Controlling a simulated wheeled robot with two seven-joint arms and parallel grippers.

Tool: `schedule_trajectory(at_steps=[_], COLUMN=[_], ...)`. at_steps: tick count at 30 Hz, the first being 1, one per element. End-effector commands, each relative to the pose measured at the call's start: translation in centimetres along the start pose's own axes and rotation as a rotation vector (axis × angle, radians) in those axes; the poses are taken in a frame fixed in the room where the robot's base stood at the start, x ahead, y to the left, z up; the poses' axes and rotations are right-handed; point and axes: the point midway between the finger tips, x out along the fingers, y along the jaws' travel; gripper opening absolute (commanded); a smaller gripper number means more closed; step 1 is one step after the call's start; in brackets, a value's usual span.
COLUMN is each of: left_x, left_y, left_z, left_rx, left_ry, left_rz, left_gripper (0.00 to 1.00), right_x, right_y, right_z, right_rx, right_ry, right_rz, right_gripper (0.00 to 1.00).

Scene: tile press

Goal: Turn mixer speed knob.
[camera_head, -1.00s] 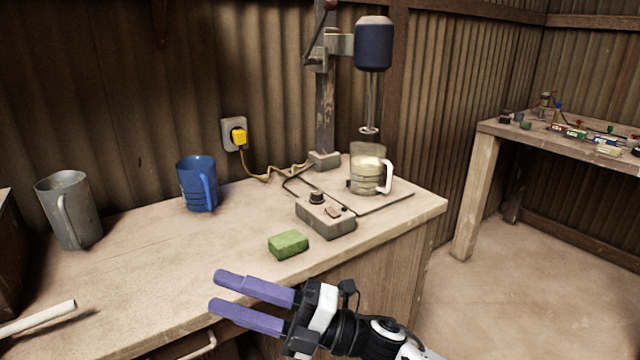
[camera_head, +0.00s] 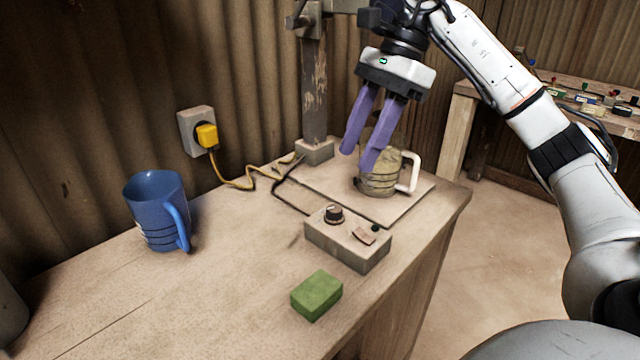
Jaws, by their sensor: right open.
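The mixer's control box (camera_head: 346,244) is a grey block on the workbench with a dark round speed knob (camera_head: 333,213) on top at its left. A small rocker switch (camera_head: 364,236) and a dark button sit to the right of the knob. My right gripper (camera_head: 359,160) is open and empty, its purple fingers pointing down, above and behind the control box. It is in front of the clear jug (camera_head: 380,180) and hides part of it. The fingers are apart from the knob. My left gripper is not in view.
The mixer stand (camera_head: 314,100) rises behind the box; its motor head is hidden by my arm. A green sponge (camera_head: 316,296) lies in front of the box. A blue mug (camera_head: 157,211) stands at left. A yellow plug (camera_head: 206,135) and cable run along the wall.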

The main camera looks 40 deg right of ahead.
Motion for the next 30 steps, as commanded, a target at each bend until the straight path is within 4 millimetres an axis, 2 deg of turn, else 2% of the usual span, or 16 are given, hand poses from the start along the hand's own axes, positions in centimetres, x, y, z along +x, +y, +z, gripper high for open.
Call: schedule_trajectory(at_steps=[5, 9, 16, 21, 30], left_x=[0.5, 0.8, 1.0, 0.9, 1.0], left_y=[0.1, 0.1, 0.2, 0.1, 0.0], left_z=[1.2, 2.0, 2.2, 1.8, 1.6], left_rx=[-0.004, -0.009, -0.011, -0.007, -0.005], left_ry=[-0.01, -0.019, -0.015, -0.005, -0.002], left_rz=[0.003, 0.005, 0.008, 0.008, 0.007], left_gripper=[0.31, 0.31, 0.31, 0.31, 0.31], right_x=[2.3, 5.0, 8.6, 9.9, 10.0], right_y=[0.1, 0.2, 0.1, 0.1, 0.1], right_z=[-0.4, -0.4, -0.3, -0.2, -0.1], right_rx=[0.001, 0.0, 0.0, 0.0, 0.0], right_ry=[0.01, 0.009, 0.007, 0.006, 0.004], right_rz=[0.003, 0.004, 0.003, 0.002, 0.001], right_gripper=[0.41, 0.41, 0.41, 0.41, 0.41])
